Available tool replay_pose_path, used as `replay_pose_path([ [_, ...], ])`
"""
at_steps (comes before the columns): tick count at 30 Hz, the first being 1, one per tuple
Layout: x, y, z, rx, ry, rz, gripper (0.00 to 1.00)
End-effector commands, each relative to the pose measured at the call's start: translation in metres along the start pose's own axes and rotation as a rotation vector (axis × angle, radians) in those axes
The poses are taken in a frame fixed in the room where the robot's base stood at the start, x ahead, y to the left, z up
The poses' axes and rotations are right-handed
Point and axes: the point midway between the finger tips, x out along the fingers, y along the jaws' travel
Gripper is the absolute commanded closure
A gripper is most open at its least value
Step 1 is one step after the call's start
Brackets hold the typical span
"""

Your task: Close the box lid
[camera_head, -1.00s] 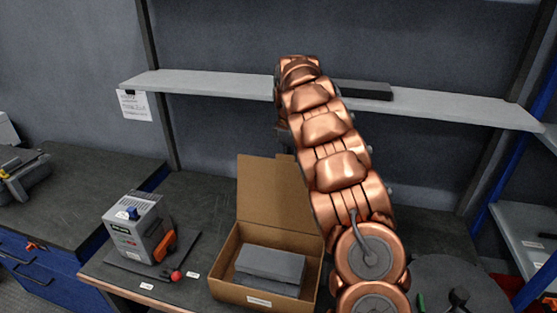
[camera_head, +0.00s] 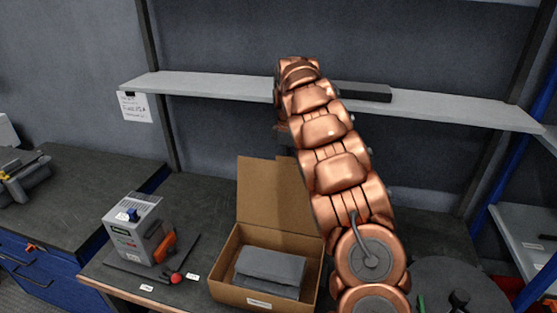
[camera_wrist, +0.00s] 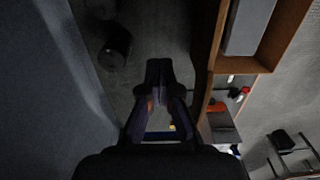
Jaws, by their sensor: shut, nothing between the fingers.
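The brown cardboard box (camera_head: 226,272) stands on the dark workbench, with a grey block (camera_head: 268,268) inside. Its lid (camera_head: 262,195) stands up at the back edge, leaning slightly backward, so the box is open. In the wrist view the lid (camera_wrist: 207,62) shows nearly edge-on to the right of my gripper (camera_wrist: 158,72), and the grey block (camera_wrist: 248,25) is beyond it. My gripper is shut and empty, on the rear side of the lid. I cannot tell if it touches the lid. In the head view my arm and the lid hide most of the gripper.
A grey device (camera_head: 137,228) with an orange part stands on the bench left of the box, near a red knob (camera_head: 176,278). A shelf (camera_head: 215,88) runs along the wall behind, carrying a dark flat item (camera_head: 362,91). A round dark object (camera_head: 455,290) is at the front right.

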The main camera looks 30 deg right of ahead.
Motion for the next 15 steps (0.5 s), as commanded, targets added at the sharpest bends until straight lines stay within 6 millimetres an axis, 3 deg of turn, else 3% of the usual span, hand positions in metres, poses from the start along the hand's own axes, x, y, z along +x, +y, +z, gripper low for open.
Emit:
replay_pose_path([
  [15, 0.002, -0.015, 0.000, 0.000, 0.000, 0.003, 1.00],
])
